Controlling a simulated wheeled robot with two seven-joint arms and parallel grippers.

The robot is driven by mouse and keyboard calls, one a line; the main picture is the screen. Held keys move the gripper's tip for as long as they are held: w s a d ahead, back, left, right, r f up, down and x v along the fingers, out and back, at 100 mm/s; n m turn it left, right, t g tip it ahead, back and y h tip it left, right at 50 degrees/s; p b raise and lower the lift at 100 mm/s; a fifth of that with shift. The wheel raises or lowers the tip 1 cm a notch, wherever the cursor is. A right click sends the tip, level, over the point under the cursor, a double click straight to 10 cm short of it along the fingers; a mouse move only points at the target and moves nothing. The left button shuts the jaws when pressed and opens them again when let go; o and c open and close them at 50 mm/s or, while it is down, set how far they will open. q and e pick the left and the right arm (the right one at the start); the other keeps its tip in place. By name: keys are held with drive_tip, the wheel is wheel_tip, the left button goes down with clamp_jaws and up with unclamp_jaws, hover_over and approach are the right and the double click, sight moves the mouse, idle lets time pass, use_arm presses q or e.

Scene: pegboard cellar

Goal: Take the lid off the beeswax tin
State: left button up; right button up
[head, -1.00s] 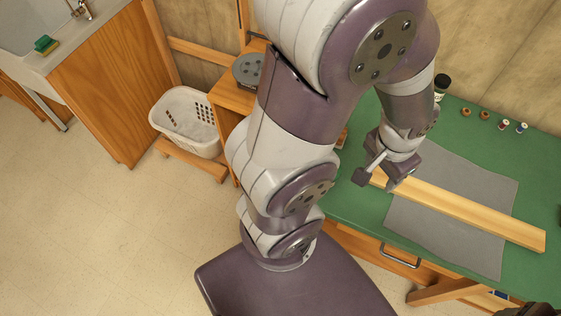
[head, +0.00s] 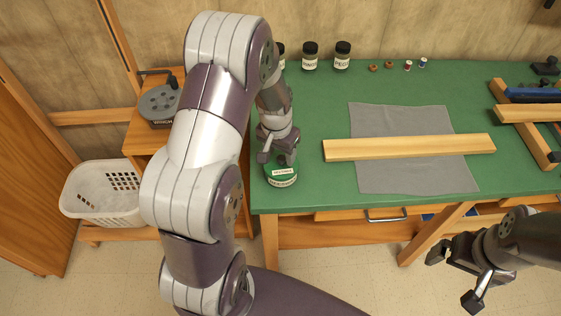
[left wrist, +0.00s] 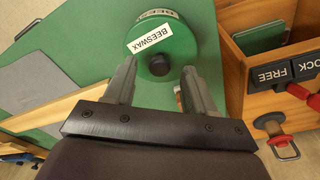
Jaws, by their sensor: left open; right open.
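The beeswax tin (head: 282,180) is green with white labels and stands at the table's near left corner in the head view. In the left wrist view, its round green lid (left wrist: 178,62) is on, with a BEESWAX label and a dark knob (left wrist: 159,65) in the middle. My left gripper (head: 276,155) is open just above the tin. In the left wrist view its fingertips (left wrist: 158,70) appear on either side of the knob; the height gap is unclear. My right gripper (head: 455,276) is open and empty in front of the table, at bottom right.
A wooden plank (head: 408,148) lies on a grey cloth (head: 405,180) on the green table (head: 320,120). Several jars, including a dark-lidded one (head: 342,55), stand at the back. A wooden frame (head: 525,120) stands right. A white basket (head: 103,195) is at left.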

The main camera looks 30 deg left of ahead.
use_arm(q)
drive_tip(key=shift+w+f, duration=0.15)
drive_tip(key=shift+f, duration=0.55)
clamp_jaws()
drive_tip(key=shift+r, duration=0.1)
